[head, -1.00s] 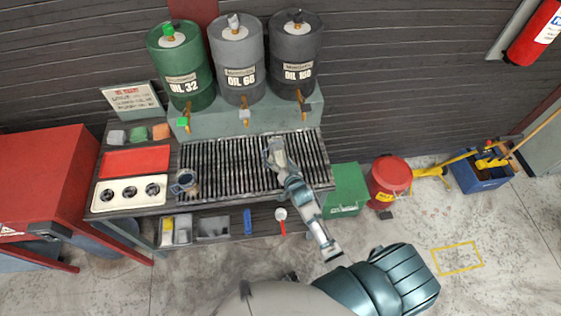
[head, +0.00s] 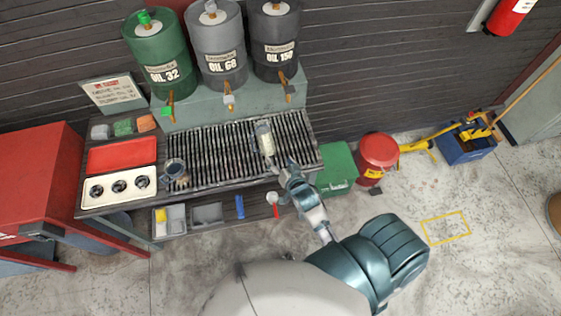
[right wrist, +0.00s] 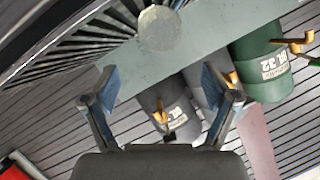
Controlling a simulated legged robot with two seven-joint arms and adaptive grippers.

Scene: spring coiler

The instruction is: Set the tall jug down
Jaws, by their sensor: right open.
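The tall jug (head: 266,143), a pale narrow vessel with a grey top, is on the slatted grate (head: 205,150) below the dark grey drum, in the head view. It looks slightly tilted there, but I cannot tell its exact contact with the slats. My right gripper (head: 283,168) is just in front of it, at its lower right, with fingers spread. In the right wrist view the right gripper (right wrist: 166,100) is open with nothing between its fingertips. A pale round disc (right wrist: 160,28) shows beyond them; I cannot tell if it belongs to the jug. My left gripper is not seen.
Green OIL 32 (head: 160,60), grey OIL 68 (head: 218,50) and dark OIL 150 (head: 275,45) drums with taps stand behind the grate. A smaller metal jug (head: 175,170) stands at the grate's left end. A green box (head: 338,165) and red bin (head: 377,155) stand to the right.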

